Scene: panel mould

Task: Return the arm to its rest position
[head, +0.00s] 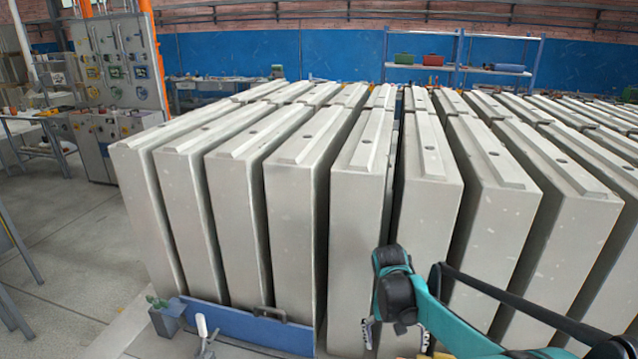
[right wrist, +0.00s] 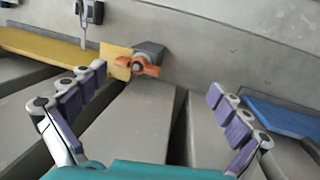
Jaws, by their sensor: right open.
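My right arm comes in from the lower right of the head view. Its teal and black links are bent in front of the concrete panels (head: 298,205), and the right gripper (head: 397,335) points down at the bottom edge. In the right wrist view the right gripper (right wrist: 156,82) has its two purple-padded fingers spread wide, with nothing between them. An orange wing-shaped knob (right wrist: 137,67) on a grey block lies beyond the fingers, nearer the left one. It appears apart from them. My left gripper is not in view.
A blue board (head: 240,325) with a black handle stands at the panels' foot, beside a white-handled lever (head: 202,326). The wrist view shows a yellow strip (right wrist: 50,47) and a blue strip (right wrist: 285,117). Open floor (head: 70,250) lies left of the panels.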

